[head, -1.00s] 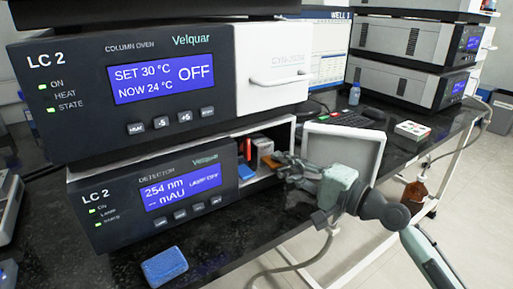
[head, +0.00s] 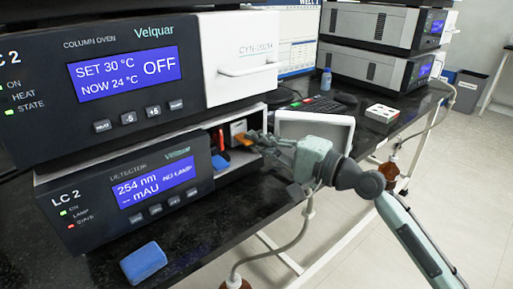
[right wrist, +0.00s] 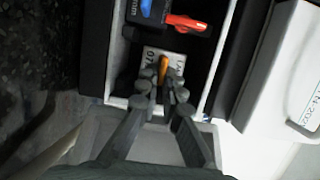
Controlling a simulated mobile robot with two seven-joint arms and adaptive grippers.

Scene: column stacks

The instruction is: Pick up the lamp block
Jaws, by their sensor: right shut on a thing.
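The lamp block (head: 238,128) is a pale grey block with an orange tab, in the open bay of the lower detector unit (head: 125,185). In the right wrist view its labelled face (right wrist: 150,58) shows just beyond my fingers; the rest of it is hard to make out. My right gripper (head: 254,141) reaches in at the bay's open front. In the right wrist view its fingers (right wrist: 163,84) are shut on the orange tab (right wrist: 164,66). The detector screen reads "NO LAMP". My left gripper is not in view.
A red part (right wrist: 186,22) and a blue part (right wrist: 148,8) sit deeper in the bay. The open white door (head: 318,128) stands right of my gripper. A blue sponge (head: 143,262) lies on the black bench. The column oven (head: 120,80) is directly above.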

